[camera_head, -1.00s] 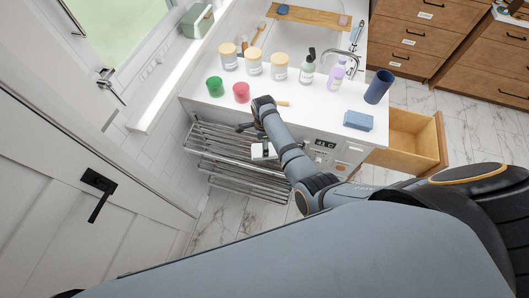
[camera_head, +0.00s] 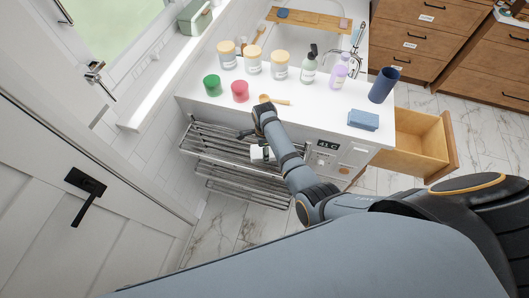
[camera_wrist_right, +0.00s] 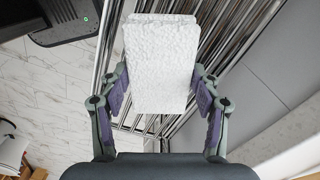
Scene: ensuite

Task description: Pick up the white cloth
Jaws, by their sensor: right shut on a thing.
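The white cloth (camera_wrist_right: 161,65) is a thick, textured white block in the right wrist view. My right gripper (camera_wrist_right: 160,92) has a finger on each side of it and is shut on it. In the head view the cloth (camera_head: 258,153) shows as a small white patch beside my right arm, at the metal rack (camera_head: 222,152). The rack's chrome bars lie behind the cloth in the wrist view. I cannot tell whether the cloth still touches the bars. My left gripper is not in view.
The white counter (camera_head: 310,115) above holds a green cup (camera_head: 212,85), a pink cup (camera_head: 240,91), several lidded jars, bottles, a blue tumbler (camera_head: 382,85) and a blue folded item (camera_head: 363,119). An open drawer (camera_head: 425,145) juts out at right. A door (camera_head: 75,200) is at left.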

